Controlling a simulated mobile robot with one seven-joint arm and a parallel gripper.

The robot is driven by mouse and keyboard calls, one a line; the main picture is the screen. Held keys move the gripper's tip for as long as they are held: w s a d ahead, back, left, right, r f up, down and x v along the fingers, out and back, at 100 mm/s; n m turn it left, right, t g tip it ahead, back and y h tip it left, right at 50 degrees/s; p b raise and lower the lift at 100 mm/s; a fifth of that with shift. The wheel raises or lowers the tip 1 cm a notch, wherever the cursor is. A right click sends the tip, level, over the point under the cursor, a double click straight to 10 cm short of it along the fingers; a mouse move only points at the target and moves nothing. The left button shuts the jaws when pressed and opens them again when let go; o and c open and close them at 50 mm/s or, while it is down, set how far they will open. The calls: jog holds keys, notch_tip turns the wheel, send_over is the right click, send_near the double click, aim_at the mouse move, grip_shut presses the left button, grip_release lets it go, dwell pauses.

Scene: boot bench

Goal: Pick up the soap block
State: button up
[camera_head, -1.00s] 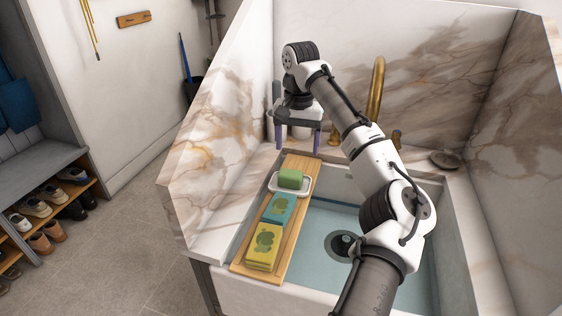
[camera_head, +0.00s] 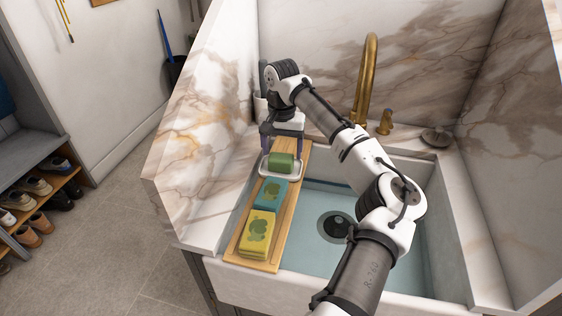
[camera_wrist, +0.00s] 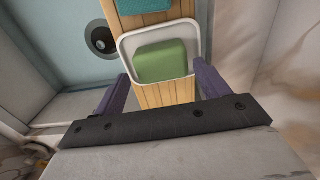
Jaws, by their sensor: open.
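The soap block (camera_head: 282,162) is green with rounded edges and sits in a white dish (camera_head: 267,172) at the far end of a wooden board (camera_head: 279,236). In the wrist view the soap block (camera_wrist: 162,62) lies in the dish (camera_wrist: 128,45), just beyond my gripper and roughly between the lines of its fingers. My gripper (camera_head: 282,146) is open and empty, with its purple fingers low behind the dish. In the wrist view my gripper (camera_wrist: 160,88) shows one finger on each side of the board. Whether a finger touches the dish cannot be told.
A teal block (camera_head: 270,193) and yellow sponges (camera_head: 257,235) lie nearer on the board. The board spans the left side of the sink (camera_head: 310,255). A brass faucet (camera_head: 368,80) stands behind, and a marble wall (camera_head: 205,130) rises at left.

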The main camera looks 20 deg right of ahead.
aim_at(281, 156)
notch_tip(281, 156, down, 4)
jog(key=shift+a+f+p, duration=0.1)
jog(key=shift+a+p, duration=0.05)
jog(key=shift+p, duration=0.15)
jog(key=shift+c, duration=0.4)
jog(key=c, duration=0.7)
jog(key=shift+c, duration=0.2)
jog(key=shift+r, duration=0.2)
